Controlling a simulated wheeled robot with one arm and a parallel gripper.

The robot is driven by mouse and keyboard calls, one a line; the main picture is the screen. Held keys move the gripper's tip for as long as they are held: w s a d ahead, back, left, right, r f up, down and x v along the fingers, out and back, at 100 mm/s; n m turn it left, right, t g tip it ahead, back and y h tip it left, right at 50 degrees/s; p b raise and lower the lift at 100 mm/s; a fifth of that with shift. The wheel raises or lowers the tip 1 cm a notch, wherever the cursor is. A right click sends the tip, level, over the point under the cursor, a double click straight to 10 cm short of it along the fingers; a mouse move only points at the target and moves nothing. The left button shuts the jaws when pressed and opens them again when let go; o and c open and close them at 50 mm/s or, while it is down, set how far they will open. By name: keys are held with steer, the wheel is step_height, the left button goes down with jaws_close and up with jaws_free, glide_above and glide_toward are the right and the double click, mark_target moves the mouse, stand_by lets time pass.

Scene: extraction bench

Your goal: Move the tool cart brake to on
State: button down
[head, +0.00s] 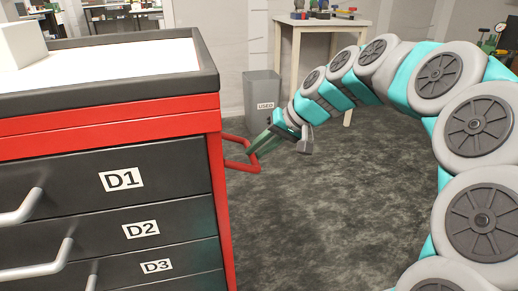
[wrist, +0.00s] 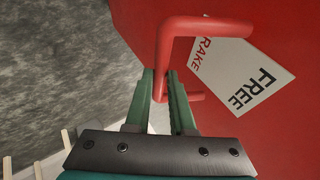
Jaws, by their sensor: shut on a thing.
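The tool cart (head: 214,190) is red and black and stands at the left in the head view. A red bar handle (head: 241,163) juts from its right side. In the wrist view the handle (wrist: 197,28) is a bent bar on the cart's red side panel (wrist: 290,130). A white tag beside it (wrist: 248,75) reads "FREE" and, partly hidden by the bar, what looks like "BRAKE". My gripper (head: 255,155) has its green fingers on either side of the bar. The wrist view shows the fingertips (wrist: 160,74) shut on it.
Drawers D1, D2 and D3 (head: 110,180) with grey pulls face front. A grey bin (head: 262,92) marked "USED" stands behind the cart. A white table (head: 322,22) with small items is at the back. Bare floor (head: 320,220) lies right of the cart.

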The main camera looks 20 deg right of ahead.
steer(key=shift+a+f, duration=0.1)
steer(key=shift+f, duration=0.15)
steer(key=c, duration=0.8)
jaws_free()
steer(key=shift+o, duration=0.2)
steer(key=shift+r, duration=0.1)
steer(key=v, duration=0.7)
steer(key=shift+s+d+r, duration=0.15)
steer(key=shift+d+r, duration=0.05)
steer(key=shift+r, duration=0.1)
